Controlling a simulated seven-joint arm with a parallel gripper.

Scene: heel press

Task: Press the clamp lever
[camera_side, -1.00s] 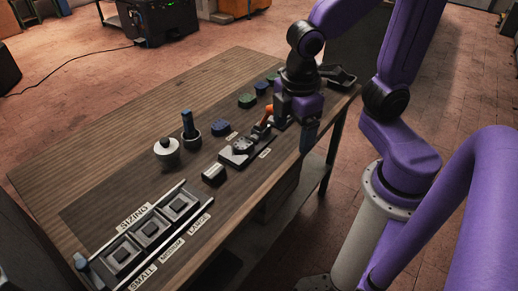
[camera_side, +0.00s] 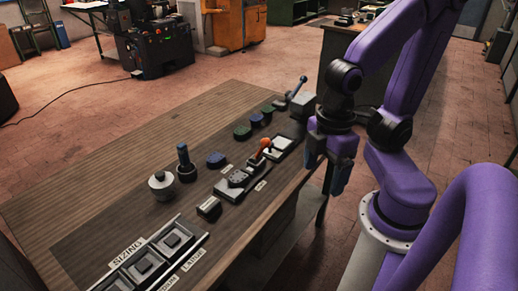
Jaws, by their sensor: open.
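A clamp lever with an orange grip (camera_side: 265,145) stands on a small dark fixture on the bench. In front of it on the same strip is a grey clamp block (camera_side: 238,178) with a label beside it. My gripper (camera_side: 327,172) is open and empty, with its fingers pointing down. It hangs to the right of the orange lever, by the bench's right edge, apart from the lever. The lever and its fixture are in plain view.
Several green and blue pieces (camera_side: 216,159), a white-topped pot (camera_side: 162,185), a blue-handled tool in a cup (camera_side: 185,162) and the SIZING tray (camera_side: 150,262) stand nearby. The left of the bench is bare.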

